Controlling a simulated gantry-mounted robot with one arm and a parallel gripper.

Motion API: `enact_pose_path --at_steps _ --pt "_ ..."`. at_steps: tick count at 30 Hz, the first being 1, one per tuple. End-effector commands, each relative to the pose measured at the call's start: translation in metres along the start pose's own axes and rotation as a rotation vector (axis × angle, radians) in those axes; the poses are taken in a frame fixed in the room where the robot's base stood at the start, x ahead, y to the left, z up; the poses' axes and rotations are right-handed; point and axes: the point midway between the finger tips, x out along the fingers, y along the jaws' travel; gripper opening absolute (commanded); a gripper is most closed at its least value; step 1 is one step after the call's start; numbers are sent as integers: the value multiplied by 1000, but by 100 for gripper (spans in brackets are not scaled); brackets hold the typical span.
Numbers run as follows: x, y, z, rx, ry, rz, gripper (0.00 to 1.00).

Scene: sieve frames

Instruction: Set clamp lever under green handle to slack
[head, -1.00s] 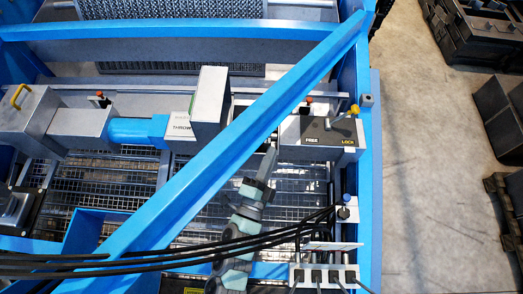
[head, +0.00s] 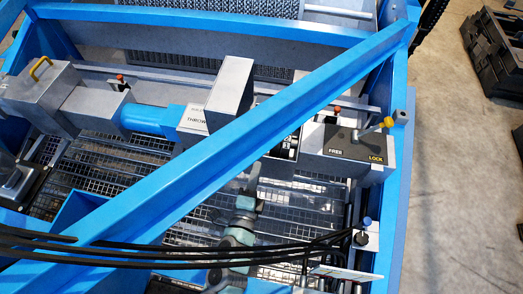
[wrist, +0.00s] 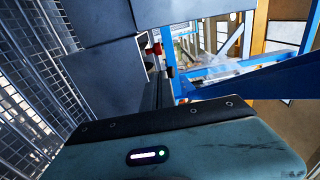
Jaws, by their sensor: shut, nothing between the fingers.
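I cannot make out a green handle in either view. A lever with a yellow knob (head: 388,122) stands on a dark plate (head: 352,143) lettered FREE and LOCK; its knob is near the LOCK end. My gripper (head: 254,176) is left of that plate and below the diagonal blue beam, which lies close to its tip. In the wrist view my gripper (wrist: 157,88) is shut and empty, its dark fingers pointing towards grey boxes. A red knob (wrist: 170,72) shows just beyond the fingertips, and I cannot tell whether they touch.
The diagonal blue beam (head: 210,130) crosses the head view and hides part of the work area. Black hoses (head: 200,257) run across the front. Two orange-red knobs (head: 337,109) (head: 120,78) stand along the back rail. Mesh (head: 110,190) covers the floor.

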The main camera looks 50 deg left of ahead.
Motion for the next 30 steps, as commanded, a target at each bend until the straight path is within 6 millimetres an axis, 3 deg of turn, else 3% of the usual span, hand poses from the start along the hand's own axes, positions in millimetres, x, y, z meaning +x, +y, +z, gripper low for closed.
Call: enact_pose_path --at_steps 18,30 --pt "87 0 0 0 1 -2 0" --pt "98 0 0 -1 0 -1 0"
